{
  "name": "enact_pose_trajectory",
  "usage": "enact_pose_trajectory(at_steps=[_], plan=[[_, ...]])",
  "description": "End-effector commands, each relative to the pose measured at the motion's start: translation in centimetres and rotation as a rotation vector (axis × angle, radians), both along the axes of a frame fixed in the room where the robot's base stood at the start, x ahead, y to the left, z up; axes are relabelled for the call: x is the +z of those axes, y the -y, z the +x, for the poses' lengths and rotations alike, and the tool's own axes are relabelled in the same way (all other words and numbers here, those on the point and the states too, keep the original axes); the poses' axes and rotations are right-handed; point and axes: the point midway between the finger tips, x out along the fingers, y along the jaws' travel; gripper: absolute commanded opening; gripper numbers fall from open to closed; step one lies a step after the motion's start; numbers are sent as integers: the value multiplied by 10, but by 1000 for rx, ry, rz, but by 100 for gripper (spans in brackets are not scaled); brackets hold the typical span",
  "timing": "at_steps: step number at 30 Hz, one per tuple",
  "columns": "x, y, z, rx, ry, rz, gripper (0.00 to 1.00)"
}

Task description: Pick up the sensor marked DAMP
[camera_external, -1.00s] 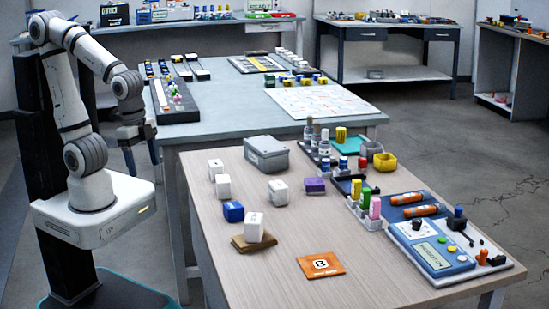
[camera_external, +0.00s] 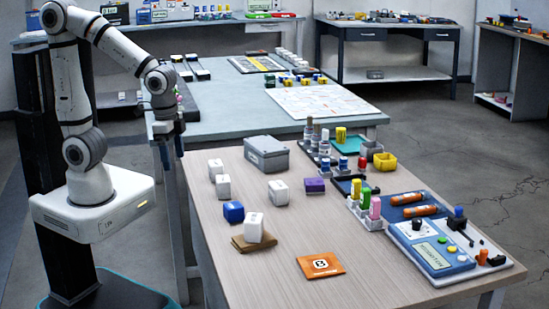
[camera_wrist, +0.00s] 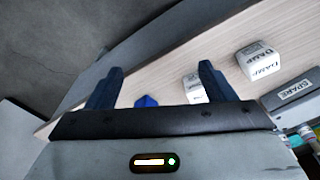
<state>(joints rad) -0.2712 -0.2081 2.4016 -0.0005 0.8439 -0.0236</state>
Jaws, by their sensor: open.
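A white cube marked DAMP (camera_wrist: 258,62) shows right of my fingers in the wrist view, with the word on two faces. It appears to be the back-left white cube (camera_external: 215,170) in the external view, near the table's left edge. My gripper (camera_external: 168,135) is off that edge, left of the cube and apart from it. In the wrist view my gripper (camera_wrist: 158,70) has its two fingers wide apart with nothing held between them.
A grey box marked SPARE (camera_wrist: 298,92) stands close by the DAMP cube. Other white cubes (camera_external: 278,192) and a blue cube (camera_external: 233,211) stand on the wooden table (camera_external: 225,275). One white cube (camera_external: 254,228) rests on a brown pad. Vials and a meter (camera_external: 440,255) fill the right side.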

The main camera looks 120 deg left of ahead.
Motion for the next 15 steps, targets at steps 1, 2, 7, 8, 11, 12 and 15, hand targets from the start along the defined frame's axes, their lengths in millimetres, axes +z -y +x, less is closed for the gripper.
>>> enact_pose_trajectory(at_steps=[1,2,7,8,11,12,15], plan=[[1,-26,5,80,-21,-7,76],[-1,-39,7,122,-29,-11,76],[-15,-112,7,334,-65,-31,76],[-18,-123,6,363,-71,-35,76],[-26,-151,0,443,-83,-45,76],[-29,-159,-3,466,-87,-48,76],[-34,-172,-6,501,-90,-52,76]])
